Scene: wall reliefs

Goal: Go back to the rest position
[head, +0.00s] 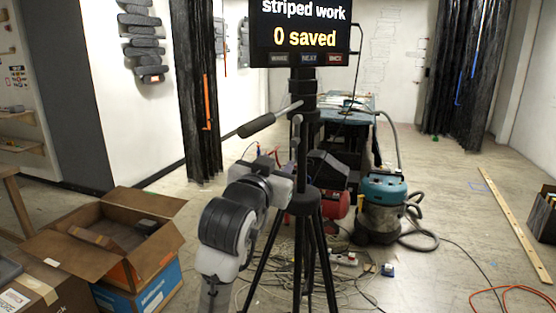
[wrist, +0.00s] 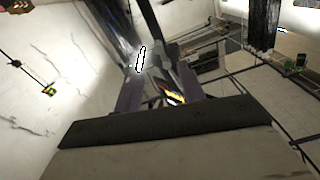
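My arm rises through the middle of the head view, bent, with white and dark grey links. Its end lies behind or beside the black tripod (head: 305,200), and I cannot make out the fingers there. In the wrist view my gripper (wrist: 158,85) shows two grey fingers standing apart beyond a broad pale body with a dark edge. Nothing clearly sits gripped between them. A small yellow-and-black striped patch (wrist: 175,98) shows between the fingers, seemingly beyond them.
The tripod carries a screen (head: 300,38) reading "striped work" and "0 saved", close to my arm. An open cardboard box (head: 150,262) stands at left. A blue-topped vacuum (head: 380,205), cables and a cluttered bench (head: 345,115) lie behind. Floor at right is mostly clear beside a plank (head: 510,220).

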